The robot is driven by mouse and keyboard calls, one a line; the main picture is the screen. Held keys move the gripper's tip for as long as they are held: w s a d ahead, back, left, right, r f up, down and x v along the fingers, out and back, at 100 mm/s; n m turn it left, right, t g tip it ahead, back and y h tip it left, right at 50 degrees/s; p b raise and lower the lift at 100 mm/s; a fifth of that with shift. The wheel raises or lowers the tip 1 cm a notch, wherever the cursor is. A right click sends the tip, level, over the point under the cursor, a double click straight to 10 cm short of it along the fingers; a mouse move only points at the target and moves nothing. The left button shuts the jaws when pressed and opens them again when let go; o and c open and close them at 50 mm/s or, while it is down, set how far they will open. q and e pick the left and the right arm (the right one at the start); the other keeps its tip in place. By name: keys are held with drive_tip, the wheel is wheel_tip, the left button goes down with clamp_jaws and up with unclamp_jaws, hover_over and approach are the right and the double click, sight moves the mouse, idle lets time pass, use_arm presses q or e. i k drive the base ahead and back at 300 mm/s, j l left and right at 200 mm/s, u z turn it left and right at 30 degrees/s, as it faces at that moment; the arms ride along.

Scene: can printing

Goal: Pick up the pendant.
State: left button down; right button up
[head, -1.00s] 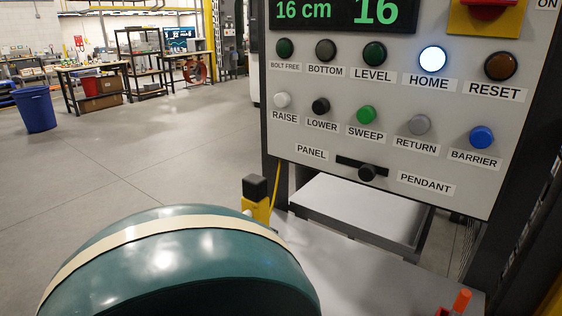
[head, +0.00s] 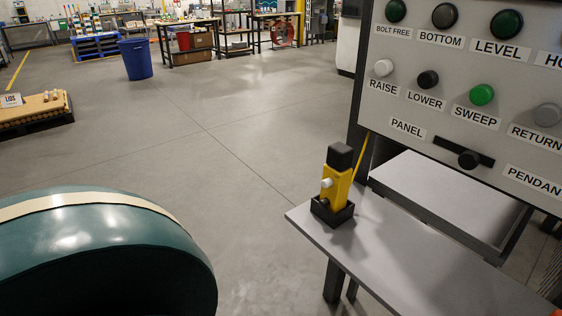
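The pendant (head: 337,186) is a small yellow box with a black top, a white button and a black button. It stands upright in a black holder (head: 331,212) near the left end of a grey shelf (head: 420,262). A yellow cable (head: 361,157) shows behind it, by the control panel's edge. A large dark green rounded shape with a cream band fills the lower left and is apart from the pendant. Neither of my grippers shows in the head view.
The control panel (head: 470,100) with several labelled buttons and a PANEL/PENDANT selector (head: 468,159) stands at the right. A second grey surface (head: 450,197) lies under it. The floor left of the shelf is clear. A blue bin (head: 135,59) and workbenches stand far back.

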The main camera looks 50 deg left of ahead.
sight(340, 156)
drive_tip(key=u, duration=1.1)
